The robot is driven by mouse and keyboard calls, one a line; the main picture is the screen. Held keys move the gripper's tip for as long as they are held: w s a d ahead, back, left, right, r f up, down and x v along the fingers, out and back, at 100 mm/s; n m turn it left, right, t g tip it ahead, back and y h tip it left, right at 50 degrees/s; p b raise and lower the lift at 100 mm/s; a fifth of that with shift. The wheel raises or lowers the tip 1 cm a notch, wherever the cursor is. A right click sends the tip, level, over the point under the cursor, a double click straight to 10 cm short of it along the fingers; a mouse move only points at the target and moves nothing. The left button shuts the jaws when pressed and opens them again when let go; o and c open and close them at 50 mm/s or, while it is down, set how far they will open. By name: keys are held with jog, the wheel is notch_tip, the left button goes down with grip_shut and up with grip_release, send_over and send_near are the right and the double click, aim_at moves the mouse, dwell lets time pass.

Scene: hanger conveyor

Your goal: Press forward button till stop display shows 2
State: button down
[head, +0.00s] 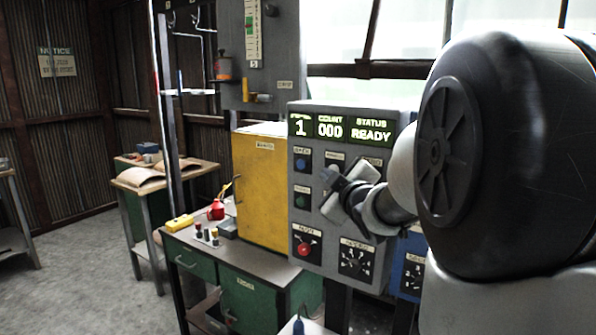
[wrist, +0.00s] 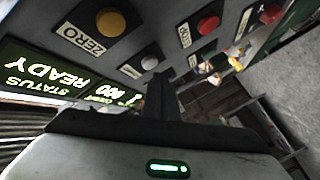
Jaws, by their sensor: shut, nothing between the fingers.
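The grey control panel (head: 325,118) has a lit display (head: 340,130) reading 1 at left, then COUNT 000 and STATUS READY. The small heading over the 1 is hard to read. A blue button (head: 302,163) and a green button (head: 301,201) run down its left side. The button labels are too blurred to tell which is forward. My gripper (head: 340,185) is shut and empty in front of the panel's middle, hiding part of it. In the wrist view, its shut fingers (wrist: 162,85) lie near a white button (wrist: 149,62); contact cannot be told.
A yellow button (wrist: 110,22) labelled ZERO shows in the wrist view. A red button (head: 304,249) and a dial (head: 355,262) sit low on the panel. A yellow cabinet (head: 262,190) and a bench (head: 195,240) with small items stand left.

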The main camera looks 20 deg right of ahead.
jog(key=shift+w+d, duration=0.15)
jog(key=shift+w+d, duration=0.1)
jog(key=shift+d, duration=0.1)
dwell(0.3)
